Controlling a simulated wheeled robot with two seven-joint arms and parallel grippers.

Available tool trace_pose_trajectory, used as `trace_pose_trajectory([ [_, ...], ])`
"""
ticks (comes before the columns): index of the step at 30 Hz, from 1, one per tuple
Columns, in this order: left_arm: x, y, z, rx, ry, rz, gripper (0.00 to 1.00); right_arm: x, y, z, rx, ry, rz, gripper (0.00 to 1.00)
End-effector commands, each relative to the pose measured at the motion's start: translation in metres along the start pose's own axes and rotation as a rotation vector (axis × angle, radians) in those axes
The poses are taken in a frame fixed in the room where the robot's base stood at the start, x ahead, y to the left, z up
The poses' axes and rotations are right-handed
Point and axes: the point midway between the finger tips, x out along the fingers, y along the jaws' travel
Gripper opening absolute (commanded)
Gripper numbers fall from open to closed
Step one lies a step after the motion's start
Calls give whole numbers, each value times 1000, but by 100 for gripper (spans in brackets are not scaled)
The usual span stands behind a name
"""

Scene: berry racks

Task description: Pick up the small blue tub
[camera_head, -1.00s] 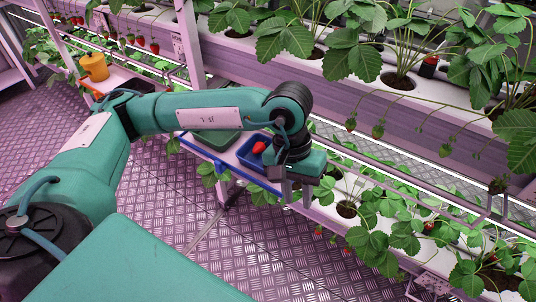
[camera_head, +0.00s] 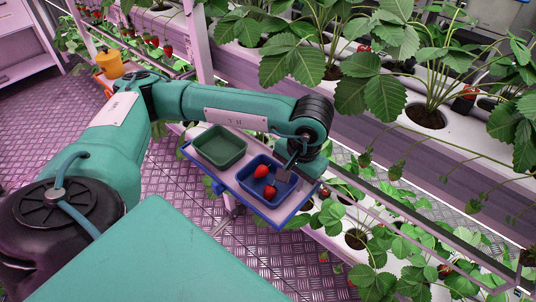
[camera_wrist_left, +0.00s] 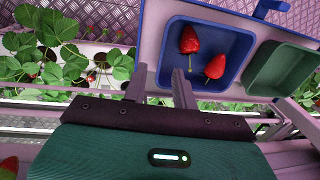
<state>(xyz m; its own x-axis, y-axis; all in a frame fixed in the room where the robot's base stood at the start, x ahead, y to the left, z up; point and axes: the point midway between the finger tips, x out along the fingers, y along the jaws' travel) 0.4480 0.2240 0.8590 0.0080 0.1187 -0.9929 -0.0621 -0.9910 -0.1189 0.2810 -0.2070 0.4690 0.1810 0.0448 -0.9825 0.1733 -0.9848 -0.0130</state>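The small blue tub (camera_head: 257,190) sits on a shelf tray, right of a green tub, with two red strawberries (camera_head: 261,171) inside. My left gripper (camera_head: 284,173) is at the tub's right end in the head view, fingers pointing down. In the left wrist view, the blue tub (camera_wrist_left: 234,45) is ahead of the gripper. The left gripper (camera_wrist_left: 160,76) is open there, with a gap between its fingers. One finger overlaps the tub's inside and the other is outside its near left wall. Whether they touch the wall I cannot tell. My right gripper is not in view.
The green tub (camera_head: 219,144) is empty, close beside the blue one. The pale tray (camera_head: 228,174) has a blue edge. Strawberry plants (camera_head: 410,245) grow right of it, with a planted rack (camera_head: 400,150) behind.

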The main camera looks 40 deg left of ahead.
Motion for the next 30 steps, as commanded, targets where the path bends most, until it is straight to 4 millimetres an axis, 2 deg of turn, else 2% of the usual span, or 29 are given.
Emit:
trace_pose_trajectory([
  [3, 14, 0, 0, 0, -2, 0, 28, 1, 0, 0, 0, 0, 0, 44],
  [8, 24, -1, 0, 0, -1, 0, 28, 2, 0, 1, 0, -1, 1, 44],
  [14, 53, -4, -1, -1, -3, 0, 28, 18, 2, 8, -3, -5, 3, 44],
  [18, 68, -4, -1, 0, 0, 0, 28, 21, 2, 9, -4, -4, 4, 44],
  [26, 72, -4, -1, 1, 1, 0, 28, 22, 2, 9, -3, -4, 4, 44],
  [30, 72, -4, -1, 1, 1, 1, 5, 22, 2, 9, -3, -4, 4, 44],
])
